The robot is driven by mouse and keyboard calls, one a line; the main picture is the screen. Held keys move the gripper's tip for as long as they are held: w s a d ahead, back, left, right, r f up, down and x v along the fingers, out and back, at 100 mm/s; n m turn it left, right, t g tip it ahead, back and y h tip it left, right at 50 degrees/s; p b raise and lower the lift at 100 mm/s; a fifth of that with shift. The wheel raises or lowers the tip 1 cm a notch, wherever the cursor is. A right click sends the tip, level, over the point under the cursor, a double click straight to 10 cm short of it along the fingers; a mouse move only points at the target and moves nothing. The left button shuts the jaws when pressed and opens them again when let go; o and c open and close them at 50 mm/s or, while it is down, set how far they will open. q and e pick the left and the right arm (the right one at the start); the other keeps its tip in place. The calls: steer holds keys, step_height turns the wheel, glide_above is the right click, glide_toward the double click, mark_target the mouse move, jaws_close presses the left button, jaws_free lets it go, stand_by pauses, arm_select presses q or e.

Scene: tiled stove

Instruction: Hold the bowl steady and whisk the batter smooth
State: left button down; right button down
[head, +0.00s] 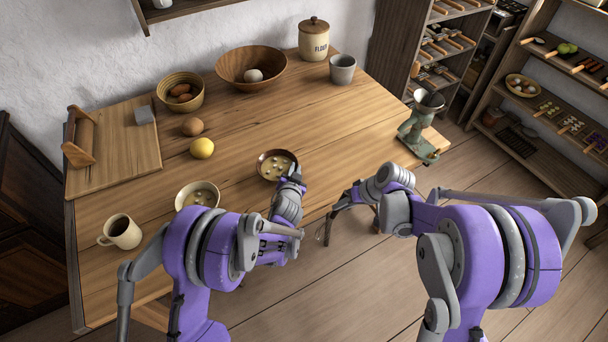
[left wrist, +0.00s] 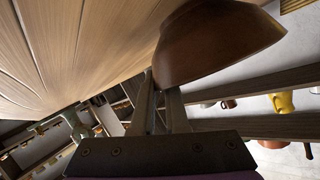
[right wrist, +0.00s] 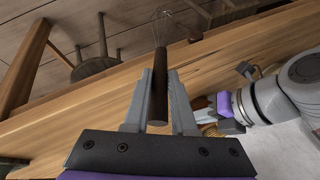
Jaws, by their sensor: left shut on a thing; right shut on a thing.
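The brown bowl (head: 265,155) of pale, lumpy batter (head: 281,167) stands upright near the table's front edge. My left gripper (head: 294,175) is shut on its right-hand rim. In the left wrist view the fingers meet the edge of the brown bowl (left wrist: 215,48). My right gripper (head: 341,206) is to the right of the bowl, apart from it, at the table's front edge. It is shut on the whisk, whose dark handle (right wrist: 158,85) is between the fingers in the right wrist view. The whisk's wires (head: 323,234) point down, outside the bowl.
A second bowl (head: 180,194) with pale contents and a mug (head: 122,232) stand to the left. A lemon (head: 202,148), an egg (head: 193,126), a wooden bowl (head: 233,63) and a flour jar (head: 314,40) are further back. A green grinder (head: 417,130) stands at the right corner.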

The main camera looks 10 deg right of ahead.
steer(key=w+d+r+m+t+h, duration=0.1)
steer(key=d+r+m, duration=0.1)
steer(key=d+r, duration=0.5)
steer(key=w+d+r+m+t, duration=0.1)
steer(key=d+r, duration=0.3)
steer(key=d, duration=0.6)
steer(key=w+a+r+n, duration=0.1)
steer(key=w+a+r, duration=0.35)
steer(key=a, duration=0.55)
steer(key=w+a+r+n+y, duration=0.1)
steer(key=w+a+r, duration=0.35)
steer(key=a, duration=0.45)
steer(key=w+a+r, duration=0.4)
steer(key=w+a, duration=0.1)
steer(key=a, duration=0.5)
step_height(320, 180, down, 10)
steer(key=shift+t, duration=0.3)
steer(key=shift+d, duration=0.1)
